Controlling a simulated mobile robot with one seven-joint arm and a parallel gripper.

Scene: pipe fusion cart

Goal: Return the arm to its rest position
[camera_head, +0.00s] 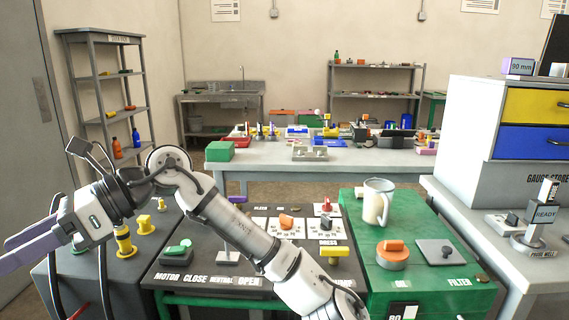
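My arm reaches up from the bottom centre, bends at an elbow-like joint near the upper left and ends at my gripper (22,250) at the left edge. The gripper has a white body and purple fingers pointing left. The fingertips run close to or past the picture edge, so how far apart they are is unclear. I see nothing held between them. The gripper is in front of and above the left side of the dark grey cabinet (70,285).
A dark control panel (190,282) with labelled knobs and levers lies under my arm. A green cart top (370,245) to its right carries a white mug (378,203), an orange round part (392,255) and a grey plate (441,252). A shelf (108,95) stands behind the gripper.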

